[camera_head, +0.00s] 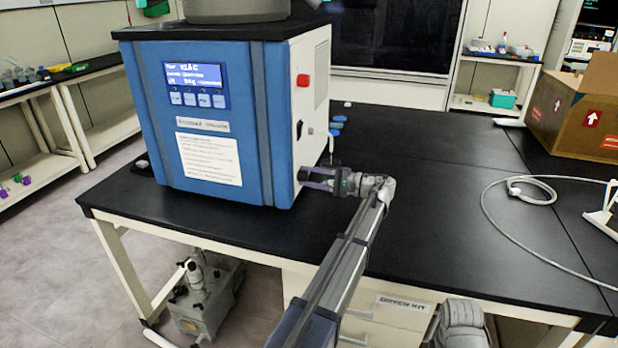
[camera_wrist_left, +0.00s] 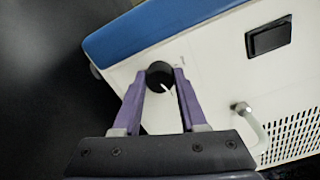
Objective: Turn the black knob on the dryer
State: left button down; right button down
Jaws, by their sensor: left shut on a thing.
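The blue and white freeze dryer (camera_head: 255,110) stands on the black table, with its white side panel facing right. The black knob (camera_wrist_left: 159,76) shows in the left wrist view low on that panel, with a white pointer mark on it. My left gripper (camera_wrist_left: 162,82) has its two purple fingers shut on the knob, one on each side. In the head view my left gripper (camera_head: 308,180) reaches the lower right side of the dryer, and the knob is hidden behind the fingers there.
A black rocker switch (camera_wrist_left: 268,37) and a metal spout-like fitting (camera_wrist_left: 250,122) sit on the same panel near the knob. A red button (camera_head: 303,80) is higher up. A cardboard box (camera_head: 580,115) and a white cable (camera_head: 530,245) lie to the right. The table's middle is clear.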

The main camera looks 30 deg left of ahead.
pick_arm(q)
jog(key=shift+m, duration=1)
jog(key=shift+c, duration=2.2)
grip_release()
jog(key=v, duration=0.8)
jog(key=shift+s+a+f, duration=0.1)
